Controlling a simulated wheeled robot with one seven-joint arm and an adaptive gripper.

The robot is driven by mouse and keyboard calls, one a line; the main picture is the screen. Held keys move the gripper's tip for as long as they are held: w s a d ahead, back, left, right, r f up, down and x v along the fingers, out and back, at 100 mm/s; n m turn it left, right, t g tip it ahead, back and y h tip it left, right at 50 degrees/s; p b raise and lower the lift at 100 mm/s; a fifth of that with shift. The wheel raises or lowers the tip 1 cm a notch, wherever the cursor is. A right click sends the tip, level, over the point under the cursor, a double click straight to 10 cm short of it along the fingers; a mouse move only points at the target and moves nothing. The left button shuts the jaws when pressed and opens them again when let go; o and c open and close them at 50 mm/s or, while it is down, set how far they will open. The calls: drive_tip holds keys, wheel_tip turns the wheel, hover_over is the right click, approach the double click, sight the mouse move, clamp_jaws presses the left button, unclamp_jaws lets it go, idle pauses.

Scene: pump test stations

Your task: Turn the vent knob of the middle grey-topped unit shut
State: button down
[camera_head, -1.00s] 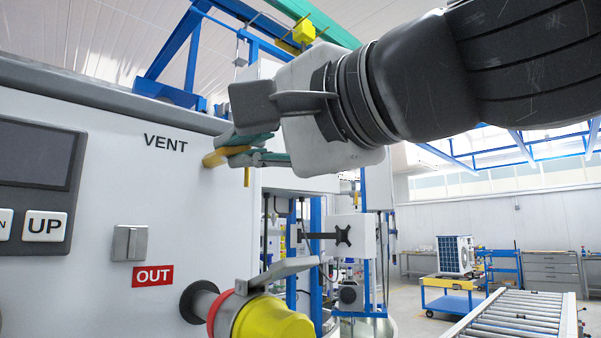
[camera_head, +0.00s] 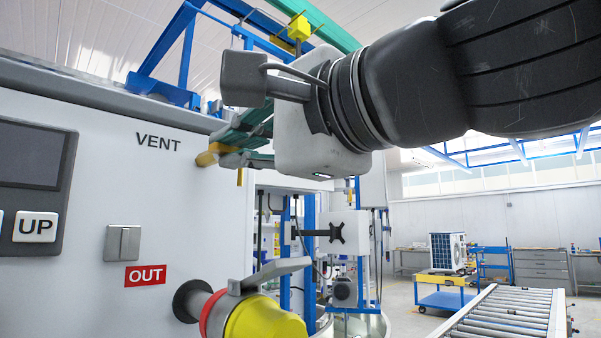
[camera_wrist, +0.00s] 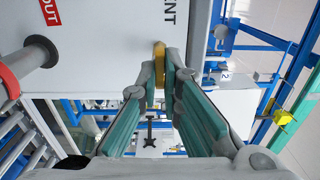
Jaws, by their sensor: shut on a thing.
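The grey-topped unit (camera_head: 90,185) fills the left of the head view, its pale front panel marked VENT. The yellow vent knob (camera_head: 207,157) sticks out from the panel just below and right of that label. My gripper (camera_head: 232,152) is at the knob, its green-grey fingers shut on it. In the wrist view the yellow knob (camera_wrist: 159,62) stands on edge between the fingertips of my gripper (camera_wrist: 160,75). The fingers hide part of the knob in the head view.
Below my gripper a yellow and red coupling with a grey lever (camera_head: 255,300) juts from the panel near the OUT label (camera_head: 145,275). A display and an UP button (camera_head: 36,227) are at left. A roller conveyor (camera_head: 500,320) and a blue cart (camera_head: 445,298) stand at right.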

drive_tip(key=c, duration=1.8)
unclamp_jaws()
drive_tip(key=shift+o, duration=0.2)
drive_tip(key=v, duration=1.2)
drive_tip(key=shift+w+f, duration=0.1)
drive_tip(key=shift+f, duration=0.05)
